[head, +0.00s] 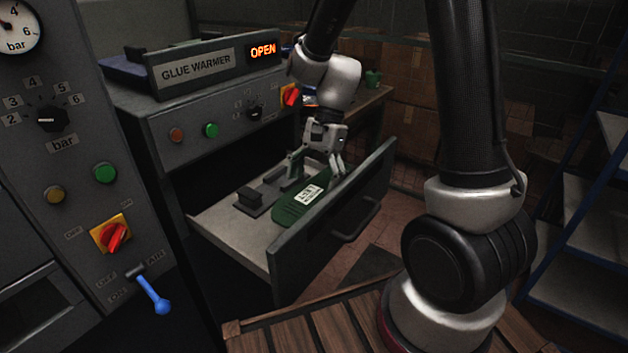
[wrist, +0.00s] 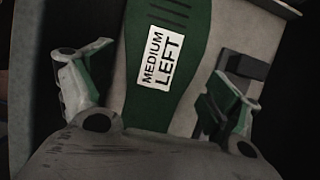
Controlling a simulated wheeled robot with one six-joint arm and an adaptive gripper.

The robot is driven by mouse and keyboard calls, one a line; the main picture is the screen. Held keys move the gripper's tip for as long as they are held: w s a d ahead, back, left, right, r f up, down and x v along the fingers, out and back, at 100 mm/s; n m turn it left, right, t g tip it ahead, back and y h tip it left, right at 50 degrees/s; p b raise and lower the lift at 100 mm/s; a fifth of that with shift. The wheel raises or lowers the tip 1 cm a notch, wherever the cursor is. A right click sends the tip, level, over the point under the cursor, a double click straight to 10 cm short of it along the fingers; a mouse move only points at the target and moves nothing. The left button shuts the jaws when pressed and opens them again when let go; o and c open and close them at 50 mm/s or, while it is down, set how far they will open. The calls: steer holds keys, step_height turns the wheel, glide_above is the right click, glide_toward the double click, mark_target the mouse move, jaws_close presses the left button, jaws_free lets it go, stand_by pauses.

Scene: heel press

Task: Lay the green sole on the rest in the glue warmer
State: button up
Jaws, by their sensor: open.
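The green sole (head: 292,211) lies in the open drawer of the glue warmer (head: 195,70), near the drawer's front wall. Its white label reads MEDIUM LEFT in the wrist view, where the sole (wrist: 185,35) runs up between my fingers. My gripper (head: 316,168) is open at the sole's far end, with one finger on each side; in the wrist view the gripper (wrist: 160,88) shows gaps beside the sole. A dark fitting with an upright block (head: 249,198), seemingly the rest, stands left of the sole. I cannot tell whether the sole touches it.
The drawer's front wall (head: 335,220) with its handle stands close on the right. The warmer's sign reads OPEN. A grey control panel (head: 75,150) with a blue lever stands at the left. Blue-framed shelves (head: 585,215) are at the right.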

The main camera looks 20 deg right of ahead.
steer(key=v, duration=1.1)
steer(key=s+d+r+n+t+h, duration=0.1)
steer(key=s+d+r+n+t, duration=0.2)
steer(key=s, duration=0.5)
steer(key=s+d+r+n+t+h, duration=0.2)
steer(key=s+d+r+n, duration=0.3)
steer(key=s+d+n, duration=0.3)
steer(key=shift+s+d+t+h, duration=0.3)
steer(key=shift+s+t, duration=0.3)
steer(key=shift+t, duration=0.3)
